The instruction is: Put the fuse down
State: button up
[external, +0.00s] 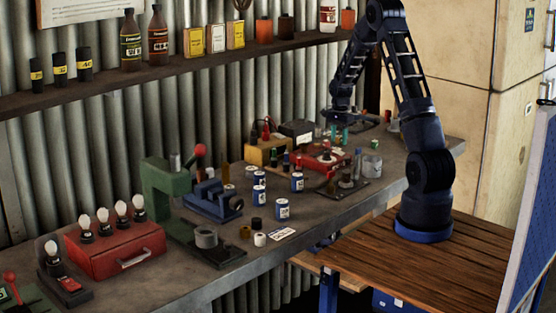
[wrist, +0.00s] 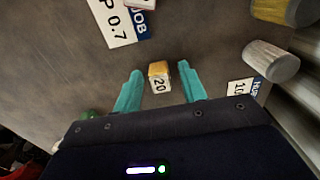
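The fuse (wrist: 160,78), a small block with a yellow-orange top and a white face marked 20, shows in the wrist view between my two teal fingers. My gripper (wrist: 159,72) is open, with a visible gap between each finger and the fuse. The fuse appears to rest on the grey bench, though its contact with the surface is hard to see. In the external view my gripper (external: 341,134) is low over the far end of the bench (external: 330,207); the fuse cannot be made out there.
A grey cylinder (wrist: 271,61) and another card (wrist: 242,90) lie to the right. In the external view, a red case (external: 318,160) and a grey tin (external: 372,166) stand near my gripper.

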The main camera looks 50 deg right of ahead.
aim_at(339, 136)
notch_tip(339, 136, up, 8)
jog(key=shift+f, duration=0.25)
jog(key=s+a+r+n+t, duration=0.1)
jog(key=s+a+r+n, duration=0.3)
jog(key=s+a+r, duration=0.4)
jog(key=s+a+r+n+t, duration=0.1)
jog(key=s+a+r+n, duration=0.35)
jog(key=a+r, duration=0.6)
jog(key=s+a+r+n+t, duration=0.1)
jog(key=s+a+n, duration=0.3)
jog(key=s, duration=0.7)
jog(key=s+a+r+n+t, duration=0.1)
jog(key=s+a+n, duration=0.4)
jog(key=s, duration=0.7)
jog(key=a+r, duration=0.1)
jog(key=a, duration=0.1)
jog(key=shift+a+t, duration=0.3)
jog(key=shift+o, duration=0.5)
jog(key=shift+n, duration=0.25)
